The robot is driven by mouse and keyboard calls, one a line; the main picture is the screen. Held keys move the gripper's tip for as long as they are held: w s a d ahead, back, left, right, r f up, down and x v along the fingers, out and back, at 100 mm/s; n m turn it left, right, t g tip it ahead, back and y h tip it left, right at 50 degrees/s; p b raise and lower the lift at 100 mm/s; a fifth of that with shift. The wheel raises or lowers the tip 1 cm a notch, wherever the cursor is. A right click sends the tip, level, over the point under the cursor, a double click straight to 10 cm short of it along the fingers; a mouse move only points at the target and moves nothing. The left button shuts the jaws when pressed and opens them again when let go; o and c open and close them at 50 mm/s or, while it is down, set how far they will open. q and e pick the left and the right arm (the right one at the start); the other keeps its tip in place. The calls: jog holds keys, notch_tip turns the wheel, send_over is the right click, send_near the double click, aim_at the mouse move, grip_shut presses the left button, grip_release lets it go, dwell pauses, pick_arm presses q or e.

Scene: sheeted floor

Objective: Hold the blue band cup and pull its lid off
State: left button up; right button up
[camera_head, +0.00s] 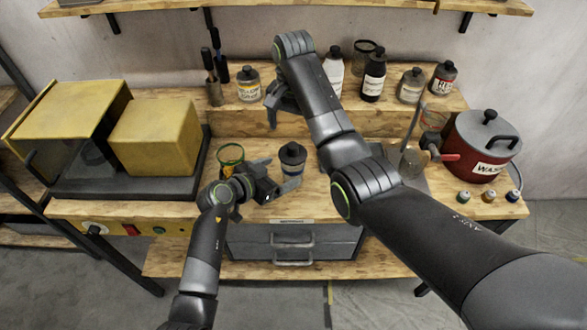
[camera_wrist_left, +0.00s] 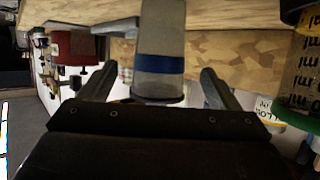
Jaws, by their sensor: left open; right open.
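The blue band cup (camera_head: 291,170) stands upright on the workbench with its dark lid (camera_head: 292,149) on top. In the left wrist view the clear cup with its blue band (camera_wrist_left: 160,64) shows between my left fingers, with a gap on each side. My left gripper (camera_head: 279,181) is open at the cup; I cannot tell whether a finger touches it. My right gripper (camera_head: 282,104) is open and empty above the raised shelf, behind the cup and higher. Its fingers are partly hidden by my right arm.
A green-rimmed beaker (camera_head: 230,154) stands left of the cup. Yellow-lidded equipment (camera_head: 155,135) fills the left bench. Several bottles, including a dark one (camera_head: 373,78), line the raised shelf. A red pot (camera_head: 478,148) stands at right. A drawer unit (camera_head: 294,243) is below.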

pick_arm(q)
jog(key=shift+x, duration=3.2)
pick_arm(e)
jog(key=shift+a, duration=0.1)
